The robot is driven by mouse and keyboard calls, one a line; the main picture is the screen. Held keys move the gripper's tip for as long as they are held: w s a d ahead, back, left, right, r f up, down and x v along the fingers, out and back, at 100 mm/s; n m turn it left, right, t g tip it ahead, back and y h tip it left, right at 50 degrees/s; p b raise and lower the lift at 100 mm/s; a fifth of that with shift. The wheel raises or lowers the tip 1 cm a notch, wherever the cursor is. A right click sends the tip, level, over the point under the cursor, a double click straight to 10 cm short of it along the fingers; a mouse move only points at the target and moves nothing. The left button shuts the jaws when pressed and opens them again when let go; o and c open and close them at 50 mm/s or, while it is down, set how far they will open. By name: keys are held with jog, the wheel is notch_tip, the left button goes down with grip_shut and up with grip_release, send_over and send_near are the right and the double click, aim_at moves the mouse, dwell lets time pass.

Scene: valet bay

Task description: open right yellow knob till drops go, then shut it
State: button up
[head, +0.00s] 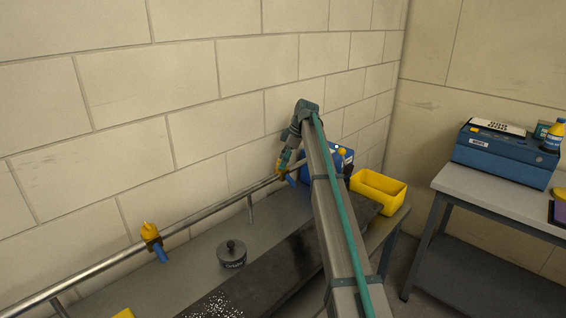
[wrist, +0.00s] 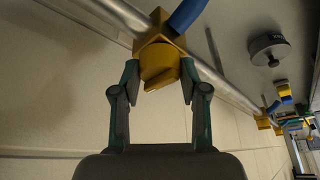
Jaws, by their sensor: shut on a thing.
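A metal pipe (head: 97,268) runs along the wall with yellow-knobbed taps on it. The left yellow knob (head: 150,229) has a blue spout below it and stands free. At the right tap, my gripper (head: 283,163) reaches down to the pipe and hides most of the knob; a bit of the blue spout (head: 291,180) shows. In the wrist view, my gripper (wrist: 160,82) is shut on the right yellow knob (wrist: 160,68), one finger on each side. The yellow valve body (wrist: 158,42) and a blue spout (wrist: 186,15) are behind it. I cannot make out any drops at the spout.
A dark round weight-like object (head: 231,255) stands on the grey bench below the pipe. A yellow bin (head: 378,191) is near the right end. A side table (head: 497,193) holds a blue case (head: 503,155). White specks (head: 214,305) lie on the bench's dark strip.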

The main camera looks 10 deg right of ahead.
jog(key=o, duration=1.1)
jog(key=shift+o, duration=0.2)
jog(key=shift+r, duration=0.1)
jog(key=v, duration=1.1)
jog(key=shift+d+r, duration=0.2)
jog(key=shift+r, duration=0.15)
jog(key=shift+s+d, duration=0.1)
